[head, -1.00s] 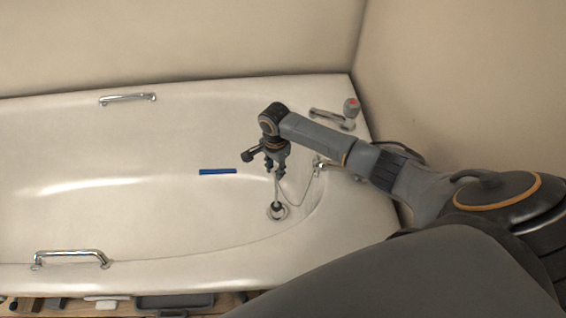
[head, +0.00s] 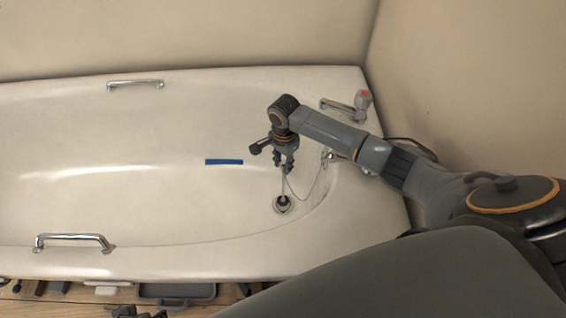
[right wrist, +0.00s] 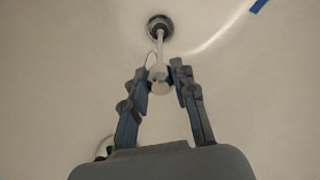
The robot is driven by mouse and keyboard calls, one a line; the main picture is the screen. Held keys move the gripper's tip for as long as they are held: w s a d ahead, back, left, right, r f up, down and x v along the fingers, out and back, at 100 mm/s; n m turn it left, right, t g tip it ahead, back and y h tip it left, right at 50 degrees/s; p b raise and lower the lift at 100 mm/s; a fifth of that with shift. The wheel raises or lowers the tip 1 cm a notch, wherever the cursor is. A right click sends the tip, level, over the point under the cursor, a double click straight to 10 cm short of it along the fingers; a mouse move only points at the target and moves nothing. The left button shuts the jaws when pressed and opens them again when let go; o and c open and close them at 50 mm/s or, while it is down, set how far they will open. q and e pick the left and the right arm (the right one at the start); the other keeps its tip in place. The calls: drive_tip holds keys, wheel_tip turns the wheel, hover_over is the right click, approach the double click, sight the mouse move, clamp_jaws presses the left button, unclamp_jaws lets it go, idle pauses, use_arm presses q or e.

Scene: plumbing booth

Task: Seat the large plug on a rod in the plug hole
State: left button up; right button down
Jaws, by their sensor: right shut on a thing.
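The large plug (head: 283,200) is a dark disc on the lower end of a thin pale rod (head: 287,183). It is at the round metal plug hole (head: 281,210) in the tub floor; whether it is fully seated I cannot tell. My right gripper (head: 284,164) is above the hole, shut on the rod's upper end. In the right wrist view the fingers (right wrist: 160,80) flank the rod's pale knob (right wrist: 160,88), and the rod (right wrist: 159,55) runs to the plug, which covers most of the metal hole ring (right wrist: 158,22).
The white bathtub (head: 110,200) has grab rails (head: 135,84) on both long rims. A blue strip (head: 224,162) lies on its floor. A tap (head: 347,107) is at the right end, and a thin chain (head: 318,186) hangs beside the rod. Trays (head: 178,291) stand below the front rim.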

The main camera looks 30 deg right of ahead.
drive_tip(key=shift+f+b, duration=0.5)
drive_tip(key=shift+b, duration=0.05)
use_arm(q)
drive_tip(key=shift+v, duration=1.4)
use_arm(e)
drive_tip(key=shift+f, duration=0.65)
use_arm(q)
drive_tip(key=shift+a, duration=0.1)
drive_tip(key=shift+r+p, duration=0.4)
use_arm(e)
drive_tip(key=shift+f, duration=0.25)
use_arm(q)
drive_tip(key=shift+s, duration=0.1)
use_arm(e)
drive_tip(key=c, duration=1)
unclamp_jaws()
